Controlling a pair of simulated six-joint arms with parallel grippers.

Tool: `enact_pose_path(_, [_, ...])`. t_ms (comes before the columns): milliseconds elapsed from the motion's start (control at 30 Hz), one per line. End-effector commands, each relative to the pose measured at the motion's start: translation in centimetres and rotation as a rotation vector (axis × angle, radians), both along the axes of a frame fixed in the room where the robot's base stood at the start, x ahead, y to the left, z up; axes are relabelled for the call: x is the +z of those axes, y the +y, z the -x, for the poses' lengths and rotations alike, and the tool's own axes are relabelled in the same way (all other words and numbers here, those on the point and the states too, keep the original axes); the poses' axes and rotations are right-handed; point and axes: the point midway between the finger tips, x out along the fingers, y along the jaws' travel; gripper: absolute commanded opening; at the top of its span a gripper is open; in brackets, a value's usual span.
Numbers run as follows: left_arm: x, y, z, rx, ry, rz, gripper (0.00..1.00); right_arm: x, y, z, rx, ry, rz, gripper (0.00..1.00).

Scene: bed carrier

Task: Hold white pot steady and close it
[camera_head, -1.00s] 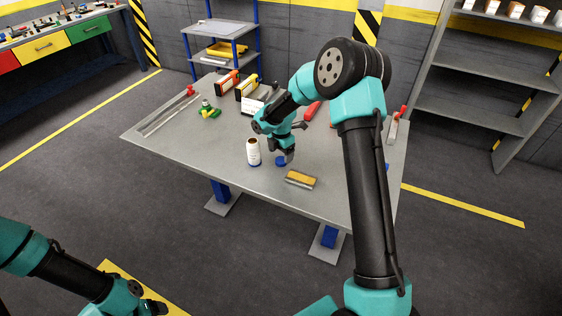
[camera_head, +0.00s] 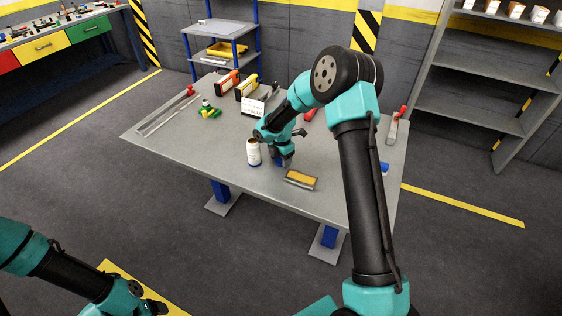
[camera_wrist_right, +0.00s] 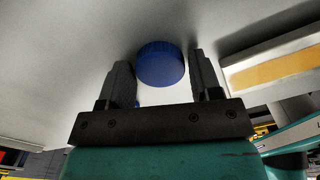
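The white pot (camera_head: 254,154) stands upright on the grey table, its brown mouth uncovered. A blue cap (camera_wrist_right: 161,64) lies apart from it, just to its right. In the head view, only a bit of blue (camera_head: 279,161) shows at the right fingertips. My right gripper (camera_head: 283,161) is low over the table with its fingers spread around the cap. In the right wrist view, one finger of the gripper (camera_wrist_right: 163,75) is on each side of the cap; contact is unclear. My left gripper (camera_head: 154,307) is at the bottom left, away from the table, its fingers too small to judge.
A yellow-topped block (camera_head: 301,179) lies just right of the cap. A white sign (camera_head: 253,107), a green-and-yellow item (camera_head: 210,111) and several tools stand further back. A red-handled tool (camera_head: 397,125) lies at the right. The table's front left (camera_head: 205,146) is clear.

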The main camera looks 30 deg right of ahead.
Motion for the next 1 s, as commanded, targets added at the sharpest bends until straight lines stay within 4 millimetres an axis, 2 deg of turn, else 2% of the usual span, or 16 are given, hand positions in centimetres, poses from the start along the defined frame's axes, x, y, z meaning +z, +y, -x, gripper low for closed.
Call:
enact_pose_path(33, [0.0,0.0,0.0,0.0,0.0,0.0,0.73,0.0,0.0,0.0,0.0,0.0,0.0,0.53])
enact_pose_path(300, [0.0,0.0,0.0,0.0,0.0,0.0,0.73,0.0,0.0,0.0,0.0,0.0,0.0,0.28])
enact_pose_path(333, [0.0,0.0,0.0,0.0,0.0,0.0,0.73,0.0,0.0,0.0,0.0,0.0,0.0,0.27])
enact_pose_path(667, [0.0,0.0,0.0,0.0,0.0,0.0,0.73,0.4,0.0,0.0,0.0,-0.001,0.001,0.26])
enact_pose_path(1000, [0.0,0.0,0.0,0.0,0.0,0.0,0.73,3.8,0.0,0.0,0.0,-0.002,0.0,0.26])
